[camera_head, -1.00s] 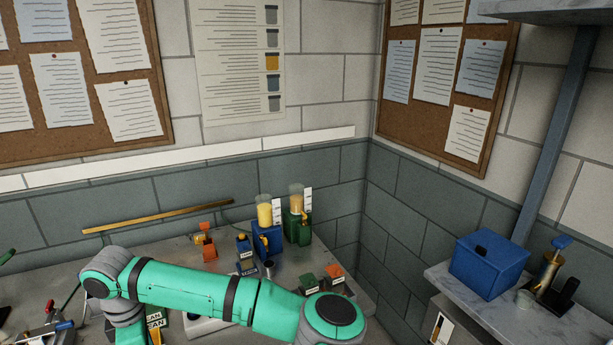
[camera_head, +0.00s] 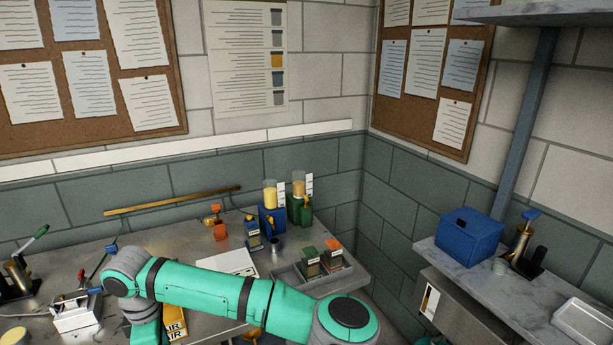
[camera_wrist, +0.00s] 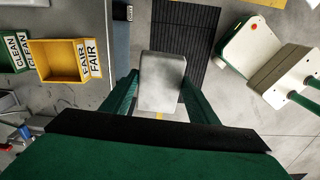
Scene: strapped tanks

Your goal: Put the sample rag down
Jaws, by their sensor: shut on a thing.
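In the wrist view, a pale grey block-shaped piece, seemingly the sample rag (camera_wrist: 162,82), sits between the two green fingers of my gripper (camera_wrist: 160,98). My gripper is shut on it, with a finger on each side. The rag appears over the floor, beyond the bench edge. A yellow bin labelled FAIR (camera_wrist: 62,62) and a green bin labelled CLEAN (camera_wrist: 14,52) are at the left of the wrist view. In the head view my arm crosses the lower middle, and my gripper and the rag are not visible.
A black ribbed mat (camera_wrist: 190,40) and a white piece of furniture (camera_wrist: 268,65) are on the floor side. The bench (camera_head: 75,258) holds dispensers and a grey tray (camera_head: 290,276). A side shelf at right bears a blue box (camera_head: 470,237) and a pale tray (camera_head: 583,322).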

